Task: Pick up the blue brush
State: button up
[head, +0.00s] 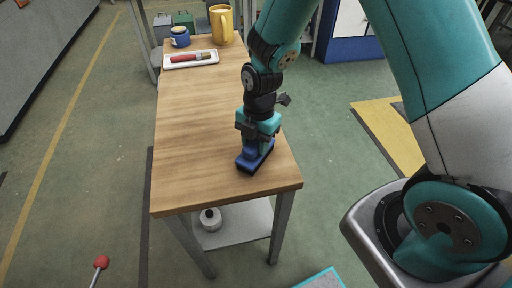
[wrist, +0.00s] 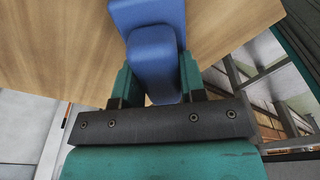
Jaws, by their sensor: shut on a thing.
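The blue brush (head: 254,157) is at the near right part of the wooden table (head: 196,128). My gripper (head: 257,140) comes down on it from above and is shut on its upper part. In the wrist view the blue brush (wrist: 153,58) sits between the two teal fingers of my gripper (wrist: 154,78), one on each side. Its wide part reaches beyond the fingertips over the wood. I cannot tell whether its underside touches the table top.
The table's middle is clear. A white round object (head: 210,219) is on the lower shelf.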

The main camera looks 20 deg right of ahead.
aim_at(256, 140)
notch_tip(256, 140, up, 21)
jog(key=shift+f, duration=0.2)
dwell(0.3)
